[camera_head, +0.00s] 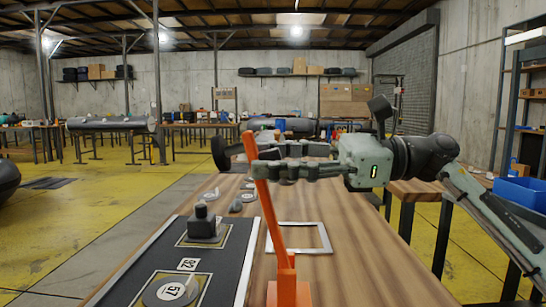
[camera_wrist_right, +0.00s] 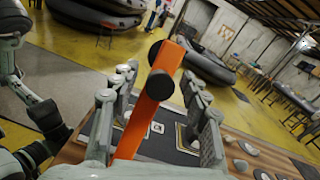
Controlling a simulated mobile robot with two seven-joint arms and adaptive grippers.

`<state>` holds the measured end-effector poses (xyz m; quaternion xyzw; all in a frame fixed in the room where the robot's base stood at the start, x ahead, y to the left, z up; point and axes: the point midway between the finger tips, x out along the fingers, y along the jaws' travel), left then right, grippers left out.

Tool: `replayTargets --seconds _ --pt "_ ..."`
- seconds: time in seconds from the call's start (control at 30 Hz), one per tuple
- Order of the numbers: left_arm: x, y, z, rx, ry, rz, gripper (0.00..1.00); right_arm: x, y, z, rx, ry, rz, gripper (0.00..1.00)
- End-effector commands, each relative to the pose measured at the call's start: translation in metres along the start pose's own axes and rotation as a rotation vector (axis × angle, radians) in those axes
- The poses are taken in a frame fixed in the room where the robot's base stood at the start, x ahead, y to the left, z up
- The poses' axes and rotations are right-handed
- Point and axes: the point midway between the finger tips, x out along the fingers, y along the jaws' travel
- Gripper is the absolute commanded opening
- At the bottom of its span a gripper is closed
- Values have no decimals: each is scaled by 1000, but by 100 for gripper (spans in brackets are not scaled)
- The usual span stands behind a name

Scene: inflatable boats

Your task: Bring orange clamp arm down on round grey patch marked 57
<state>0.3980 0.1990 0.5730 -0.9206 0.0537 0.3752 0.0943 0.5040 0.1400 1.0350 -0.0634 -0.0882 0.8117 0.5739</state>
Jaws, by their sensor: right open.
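The orange clamp arm (camera_head: 266,205) stands raised and leans a little left above its orange base (camera_head: 288,292). A dark round pad (camera_head: 220,154) sits at its upper end. My right gripper (camera_head: 262,165) is at the upper part of the arm. In the right wrist view, the orange arm (camera_wrist_right: 148,108) passes between the spread fingers of this gripper (camera_wrist_right: 158,85), with space on both sides. The round grey patch marked 57 (camera_head: 160,295) lies flat on the dark mat (camera_head: 222,270), left of the clamp base. My left gripper is not seen.
A dark knobbed weight (camera_head: 203,224) stands on the mat behind a label marked 92 (camera_head: 188,264). A pale square frame (camera_head: 325,240) lies on the wooden table (camera_head: 365,285) right of the arm. Several small grey discs lie farther back. A blue bin (camera_head: 522,192) is at the right.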

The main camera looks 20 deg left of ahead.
Motion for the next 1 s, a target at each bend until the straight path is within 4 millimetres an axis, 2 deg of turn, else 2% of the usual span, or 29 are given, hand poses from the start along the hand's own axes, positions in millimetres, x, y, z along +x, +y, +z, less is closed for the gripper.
replayTargets --seconds 0.23,0.6,1.0 --pt "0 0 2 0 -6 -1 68 1 0 0 0 -1 -1 46" --pt "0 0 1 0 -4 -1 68 1 0 0 0 -1 1 1" --pt "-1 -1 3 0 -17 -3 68 4 1 1 -1 14 8 0"
